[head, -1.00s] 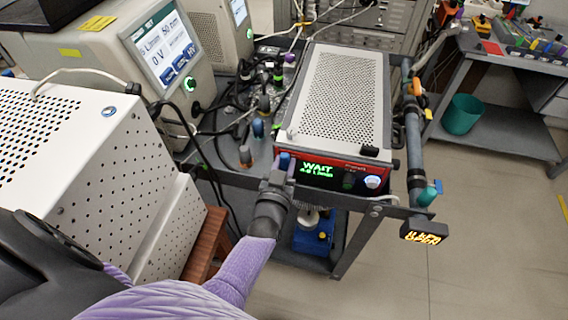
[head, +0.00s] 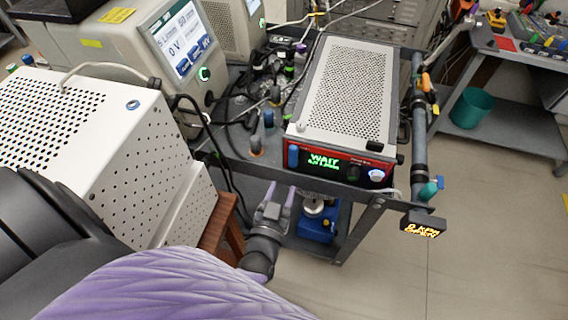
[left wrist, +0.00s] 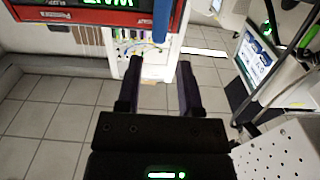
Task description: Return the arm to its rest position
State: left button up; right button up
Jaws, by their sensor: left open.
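My left gripper (head: 278,203) is open and empty. In the head view it hangs below the front edge of the cart, in front of the lower shelf. In the left wrist view its two dark fingers (left wrist: 160,85) are spread apart with only floor and a panel with cables beyond them. My left arm, in a purple quilted sleeve, comes in from the lower left. The classifier box (head: 345,100) has a perforated grey top and a red front with a green "WAIT" display (head: 323,162). The gripper is apart from it. My right gripper is not in view.
A white perforated cabinet (head: 125,165) stands close at the left of my arm. A blue device (head: 318,228) sits on the cart's lower shelf near the gripper. A small amber display (head: 423,224) hangs at the cart's front right corner. The floor at the right is clear.

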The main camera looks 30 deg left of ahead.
pick_arm(q)
jog(key=s+d+f+m+g+h+b, duration=0.2)
jog(key=s+f+g, duration=0.3)
jog(key=f, duration=0.4)
jog(key=s+d+f+m+g+h+b, duration=0.1)
jog(key=s+f+m+g+h+b, duration=0.15)
jog(key=s+f, duration=0.55)
jog(key=s+a+f+g, duration=0.1)
jog(key=s+f+g, duration=0.3)
jog(key=s, duration=0.4)
jog(key=s+a+f+g+b, duration=0.1)
jog(key=s+a+f+g, duration=0.1)
jog(key=s+f+g, duration=0.3)
jog(key=s+f, duration=0.1)
jog(key=s, duration=0.3)
jog(key=shift+a+f+m+y, duration=0.3)
jog(key=shift+f+m+y, duration=0.05)
jog(key=shift+f, duration=0.05)
jog(key=shift+w+g, duration=0.1)
jog(key=shift+g, duration=0.15)
